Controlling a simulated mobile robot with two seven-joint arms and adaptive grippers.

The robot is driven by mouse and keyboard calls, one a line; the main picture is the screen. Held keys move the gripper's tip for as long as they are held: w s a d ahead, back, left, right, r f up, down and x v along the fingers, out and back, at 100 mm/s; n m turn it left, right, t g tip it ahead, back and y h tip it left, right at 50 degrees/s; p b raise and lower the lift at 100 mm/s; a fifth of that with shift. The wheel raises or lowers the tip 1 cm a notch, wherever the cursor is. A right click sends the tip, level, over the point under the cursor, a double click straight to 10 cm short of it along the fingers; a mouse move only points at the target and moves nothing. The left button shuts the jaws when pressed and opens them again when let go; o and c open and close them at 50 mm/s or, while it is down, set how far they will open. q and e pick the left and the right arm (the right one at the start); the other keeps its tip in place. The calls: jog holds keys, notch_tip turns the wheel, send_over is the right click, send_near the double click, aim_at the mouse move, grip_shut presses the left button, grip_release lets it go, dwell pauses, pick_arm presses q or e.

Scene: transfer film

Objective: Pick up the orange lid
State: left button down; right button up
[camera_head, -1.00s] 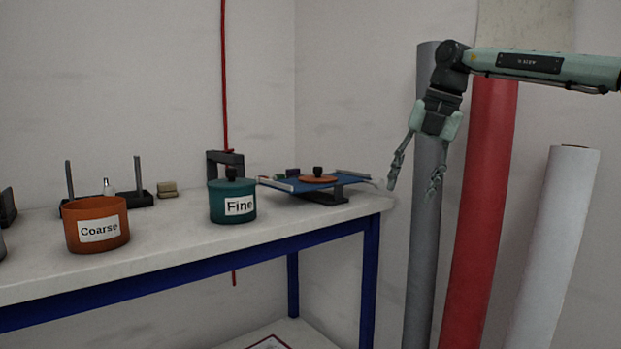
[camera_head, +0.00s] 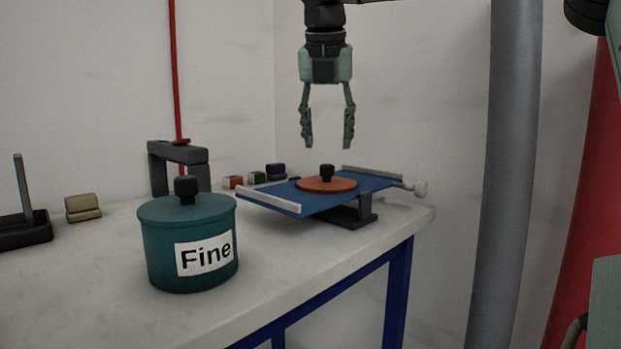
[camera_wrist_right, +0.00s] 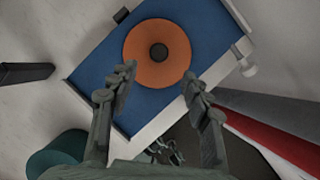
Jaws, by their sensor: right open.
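The orange lid (camera_head: 313,185), a flat disc with a black knob (camera_head: 326,171), lies on the blue tilted platform (camera_head: 290,196) near the table's right end. My right gripper (camera_head: 328,146) is open and empty, pointing down above the lid, with a gap between the fingertips and the knob. In the right wrist view the lid (camera_wrist_right: 140,62) shows whole, beyond the two spread fingers (camera_wrist_right: 158,82), with its knob between and ahead of them.
The teal pot labelled Fine (camera_head: 160,255) stands at the front left of the platform, with its lid on. A dark bracket (camera_head: 180,152) and several small coloured blocks (camera_head: 257,178) sit behind. A grey roll (camera_head: 503,180) stands right of the table.

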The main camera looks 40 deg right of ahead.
aim_at(327, 165)
jog(key=shift+w, duration=0.4)
jog(key=shift+w+f, duration=0.15)
jog(key=shift+f, duration=0.2)
jog(key=shift+x, duration=1.05)
jog(key=x, duration=0.4)
jog(key=shift+d+f, duration=0.25)
jog(key=shift+d, duration=0.15)
pick_arm(q)
jog(key=shift+w+d+r+t+h, duration=0.2)
jog(key=shift+w+d+r+t, duration=0.15)
jog(key=shift+w+d, duration=0.25)
jog(key=shift+w+d+r+t+h, duration=0.2)
jog(key=shift+w+d+r+t, duration=0.2)
jog(key=shift+w, duration=0.2)
pick_arm(e)
jog(key=shift+c, duration=0.4)
jog(key=c, duration=1)
